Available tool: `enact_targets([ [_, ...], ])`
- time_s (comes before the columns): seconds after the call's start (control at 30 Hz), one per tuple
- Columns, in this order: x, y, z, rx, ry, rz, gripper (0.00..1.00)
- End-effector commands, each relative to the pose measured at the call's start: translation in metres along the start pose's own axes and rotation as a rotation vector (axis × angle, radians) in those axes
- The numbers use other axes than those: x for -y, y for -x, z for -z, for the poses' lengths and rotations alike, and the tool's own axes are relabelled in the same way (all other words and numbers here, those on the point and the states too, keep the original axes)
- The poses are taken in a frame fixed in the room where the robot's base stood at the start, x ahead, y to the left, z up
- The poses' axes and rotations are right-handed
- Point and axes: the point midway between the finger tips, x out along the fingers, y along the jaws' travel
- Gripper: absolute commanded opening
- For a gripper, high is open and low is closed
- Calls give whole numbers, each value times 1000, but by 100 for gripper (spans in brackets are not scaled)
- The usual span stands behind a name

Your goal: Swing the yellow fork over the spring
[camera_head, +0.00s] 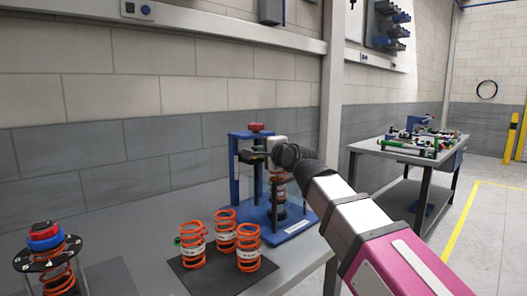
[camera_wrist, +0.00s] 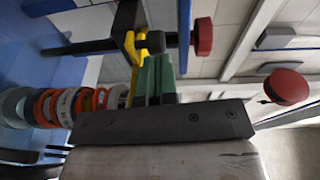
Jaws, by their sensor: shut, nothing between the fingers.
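The yellow fork (camera_wrist: 131,50) shows in the wrist view beside a black bar, right by the green fingertips of my gripper (camera_wrist: 156,78). The fingers are shut with nothing between them; I cannot tell whether they touch the fork. The orange spring (camera_wrist: 84,103) with a white band lies left of the fingers in the wrist view, apart from the fork. In the head view the spring (camera_head: 279,192) stands upright in the blue press fixture (camera_head: 234,172), with my gripper in front of its top. The fork is not clear in the head view.
Several orange springs (camera_head: 224,232) stand on a dark mat in front of the fixture. A spring assembly with a red and blue top (camera_head: 45,238) stands at the left. A red knob (camera_head: 256,128) tops the fixture. A second workbench (camera_head: 400,150) is at the right.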

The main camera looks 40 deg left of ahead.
Motion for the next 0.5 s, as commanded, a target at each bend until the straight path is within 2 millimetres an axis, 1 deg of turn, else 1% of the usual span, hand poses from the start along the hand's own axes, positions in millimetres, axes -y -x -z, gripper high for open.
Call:
enact_targets([
  [0.27,-1,23,18,-7,-1,-1,0],
  [0.5,-1,76,10,-5,0,0,0],
])
